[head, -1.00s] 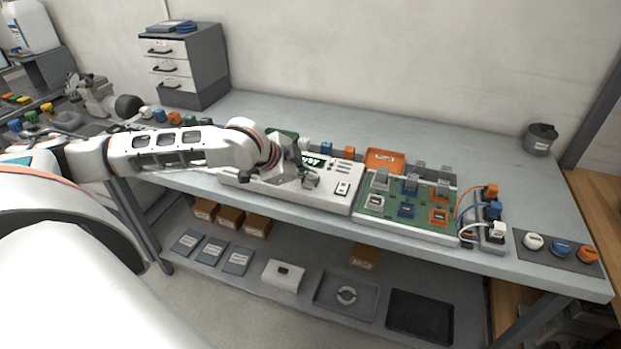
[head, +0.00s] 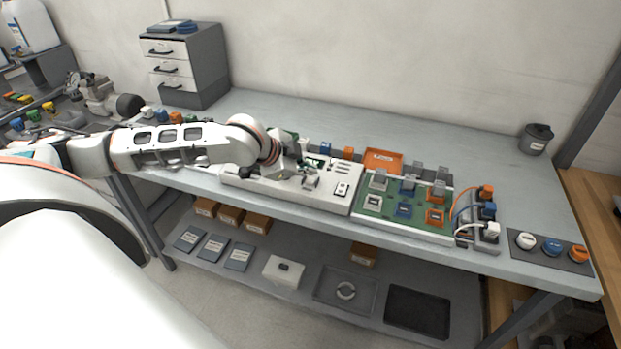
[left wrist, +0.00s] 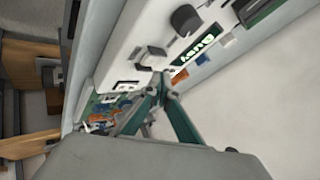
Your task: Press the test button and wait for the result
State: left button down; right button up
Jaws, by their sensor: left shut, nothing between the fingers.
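The white test unit (head: 330,197) stands on the bench beside a green board. Its front carries a small black-and-white switch panel (head: 342,189). In the left wrist view the unit's face (left wrist: 112,50) shows a lit green display (left wrist: 194,57) with turned lettering, a dark knob (left wrist: 186,19) and small dark controls (left wrist: 157,50). I cannot tell which part is the test button. My left gripper (head: 303,172) is shut and empty over the unit's face. In the left wrist view its fingertips (left wrist: 161,82) meet near the display; contact with the unit is unclear. My right gripper is out of view.
The green board (head: 388,207) with clamps and coloured blocks sits right of the unit. An orange tray (head: 383,160) lies behind it. Several round knobs (head: 552,246) are at the right end. A grey drawer cabinet (head: 210,65) stands at the back left.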

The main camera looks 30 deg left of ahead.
aim_at(309, 181)
pick_arm(q)
notch_tip(309, 181, up, 2)
jog(key=shift+r+p, duration=0.15)
jog(key=shift+p, duration=1.1)
jog(key=shift+r, duration=1.15)
